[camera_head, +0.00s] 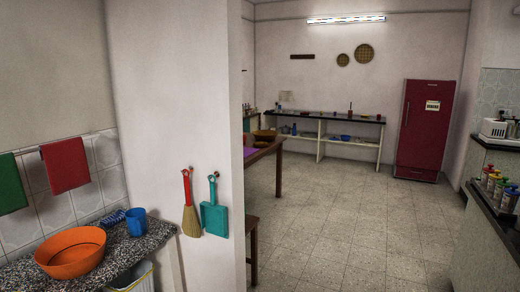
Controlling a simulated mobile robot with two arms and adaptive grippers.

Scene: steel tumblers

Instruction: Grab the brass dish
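I cannot make out a brass dish for certain. A brownish-gold bowl-like thing (265,134) sits on the wooden table (262,154) just past the wall's edge, partly hidden by the wall. It is too small to tell its material. Neither of my grippers is in view.
A white wall (175,120) with a hanging broom (190,208) and teal dustpan (214,212) juts out at left. A stone counter (125,255) bears an orange basin (72,252) and blue mug (136,220). A red fridge (425,130) and shelf (340,118) stand behind clear tiled floor (350,220).

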